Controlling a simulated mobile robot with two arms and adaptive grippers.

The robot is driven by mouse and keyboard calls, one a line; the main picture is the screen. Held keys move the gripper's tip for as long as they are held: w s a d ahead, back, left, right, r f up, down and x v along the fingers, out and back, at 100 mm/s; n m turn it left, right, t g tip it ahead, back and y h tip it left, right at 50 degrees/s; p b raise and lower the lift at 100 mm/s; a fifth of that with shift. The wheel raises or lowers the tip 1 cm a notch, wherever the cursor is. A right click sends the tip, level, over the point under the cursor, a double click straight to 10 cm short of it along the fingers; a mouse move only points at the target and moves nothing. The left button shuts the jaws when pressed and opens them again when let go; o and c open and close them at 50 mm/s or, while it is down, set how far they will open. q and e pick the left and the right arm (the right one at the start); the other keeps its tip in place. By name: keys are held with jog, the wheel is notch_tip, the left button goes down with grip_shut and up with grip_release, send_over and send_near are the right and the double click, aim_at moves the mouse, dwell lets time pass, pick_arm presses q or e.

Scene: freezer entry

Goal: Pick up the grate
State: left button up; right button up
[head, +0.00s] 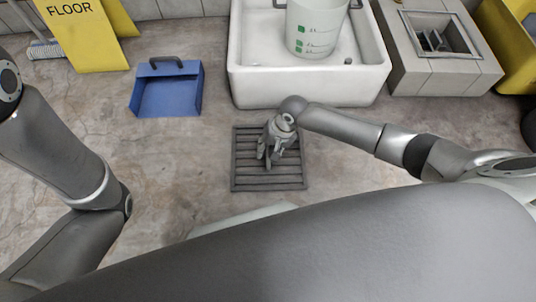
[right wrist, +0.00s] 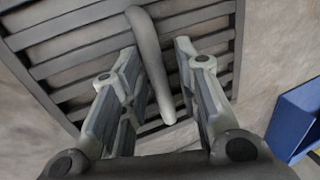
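The grate (head: 285,181) is a dark grey square of parallel slats on the floor in front of the white basin. It also shows in the right wrist view (right wrist: 85,68). My right gripper (head: 266,158) is over the middle of the grate and points down. In the right wrist view its fingers (right wrist: 157,50) are spread, one on each side of a rounded grey bar (right wrist: 150,62) on the grate. I see gaps between the bar and both fingers. My left arm is at the left of the head view, and its gripper is out of frame.
A blue dustpan-like tray (head: 168,98) lies left of the grate. Behind it stand a white basin (head: 308,90) with a translucent bucket (head: 315,28) and a tiled block (head: 440,72). A yellow floor sign (head: 80,38) is at the back left.

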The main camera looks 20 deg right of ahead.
grip_shut()
jog(key=shift+r, duration=0.15)
